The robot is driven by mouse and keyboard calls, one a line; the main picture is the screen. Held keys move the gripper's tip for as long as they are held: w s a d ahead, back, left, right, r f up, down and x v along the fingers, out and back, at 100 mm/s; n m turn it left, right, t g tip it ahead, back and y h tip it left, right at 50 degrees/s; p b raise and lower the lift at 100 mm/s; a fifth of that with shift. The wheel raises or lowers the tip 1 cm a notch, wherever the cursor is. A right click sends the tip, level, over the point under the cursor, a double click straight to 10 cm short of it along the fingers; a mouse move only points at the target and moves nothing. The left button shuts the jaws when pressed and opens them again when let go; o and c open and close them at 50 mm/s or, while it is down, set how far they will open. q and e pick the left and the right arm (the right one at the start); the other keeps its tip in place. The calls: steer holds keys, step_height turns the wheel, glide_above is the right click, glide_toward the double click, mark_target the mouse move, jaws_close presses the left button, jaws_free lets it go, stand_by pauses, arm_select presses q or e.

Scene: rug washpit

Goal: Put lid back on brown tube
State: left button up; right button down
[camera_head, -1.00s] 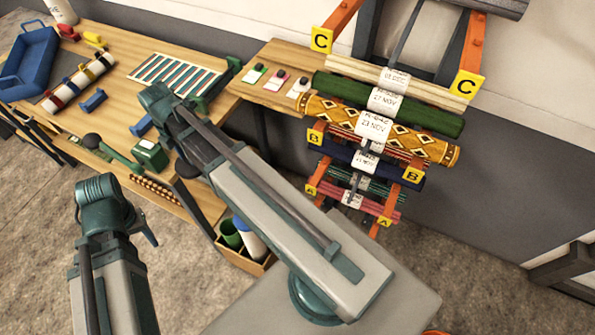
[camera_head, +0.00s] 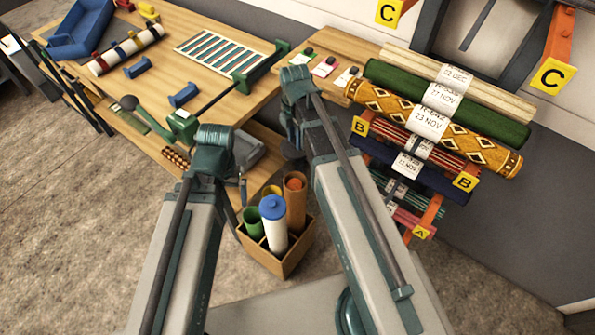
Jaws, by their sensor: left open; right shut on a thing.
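The brown tube (camera_head: 295,212) stands upright in a wooden crate (camera_head: 289,262), and its orange-brown top shows no lid. My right gripper (camera_head: 291,138) is just behind and above the brown tube. It is shut on a small dark disc (camera_head: 292,151), which looks like the lid; the grip itself is mostly hidden by my arm. The disc is apart from the tube. My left gripper (camera_head: 238,184) is open, left of the crate and near its tubes. Its fingertips are only partly visible.
The crate also holds a white tube with a blue lid (camera_head: 272,208), a green tube (camera_head: 252,222) and a yellow-topped one (camera_head: 271,190). A wooden workbench (camera_head: 205,35) is behind. A rack of rolled rugs (camera_head: 440,135) is on the right.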

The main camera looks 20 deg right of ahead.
step_height(320, 180, down, 12)
steer(key=n+b, duration=0.1)
steer(key=b, duration=0.8)
steer(key=shift+r+n, duration=0.15)
steer(key=shift+n, duration=0.25)
step_height(320, 180, down, 6)
steer(key=b, duration=0.6)
steer(key=shift+b, duration=0.3)
steer(key=shift+a+f, duration=0.1)
steer(key=shift+f, duration=0.2)
stand_by(0.6)
jaws_free()
stand_by(0.6)
steer(key=shift+r, duration=0.1)
